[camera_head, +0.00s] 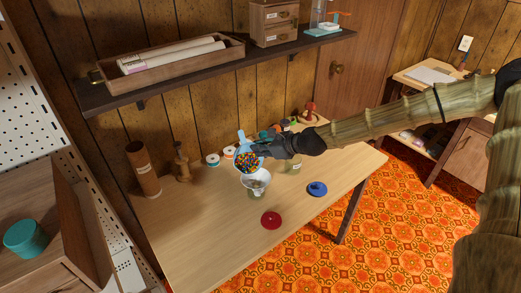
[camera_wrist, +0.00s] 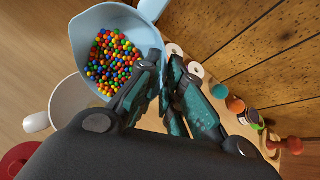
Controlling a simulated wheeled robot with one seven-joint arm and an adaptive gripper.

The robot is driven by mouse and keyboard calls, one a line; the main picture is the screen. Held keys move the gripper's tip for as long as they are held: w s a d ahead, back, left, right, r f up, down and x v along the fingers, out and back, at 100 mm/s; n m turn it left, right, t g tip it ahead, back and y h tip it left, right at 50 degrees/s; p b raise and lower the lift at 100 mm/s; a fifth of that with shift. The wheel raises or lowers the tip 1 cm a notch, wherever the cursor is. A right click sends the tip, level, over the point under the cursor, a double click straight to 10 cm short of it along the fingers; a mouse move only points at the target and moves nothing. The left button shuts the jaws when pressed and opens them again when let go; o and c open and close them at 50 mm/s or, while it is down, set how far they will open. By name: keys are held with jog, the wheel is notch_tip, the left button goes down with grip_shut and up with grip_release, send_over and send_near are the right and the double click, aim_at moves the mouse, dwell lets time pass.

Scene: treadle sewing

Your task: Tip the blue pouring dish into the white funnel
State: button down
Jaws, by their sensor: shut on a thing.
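The light blue pouring dish (camera_head: 242,138) holds many-coloured beads (camera_head: 248,161). It also shows in the wrist view (camera_wrist: 100,20), with the beads (camera_wrist: 115,62) inside it. My gripper (camera_head: 265,149) is shut on the dish at its side; in the wrist view the fingers (camera_wrist: 160,85) meet its edge, and the exact grip is partly hidden. The dish is in the air above and slightly behind the white funnel (camera_head: 256,178), and seems tilted. The funnel sits on a clear jar (camera_head: 256,193). In the wrist view the funnel (camera_wrist: 68,98) is partly covered by the dish and my gripper.
A red disc (camera_head: 271,220) and a blue ring-shaped thing (camera_head: 317,189) lie on the table (camera_head: 200,225). A shelf (camera_head: 215,75) overhangs. The table's front left is clear.

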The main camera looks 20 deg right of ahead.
jog(key=shift+s+d+r+n+t+y+b, duration=0.2)
jog(key=shift+t+b, duration=0.25)
jog(key=shift+b, duration=1.8)
jog(key=shift+s+a+f+n+t+y+b, duration=0.15)
jog(key=shift+t+y+b, duration=0.25)
jog(key=shift+b, duration=1.85)
dwell(3.5)
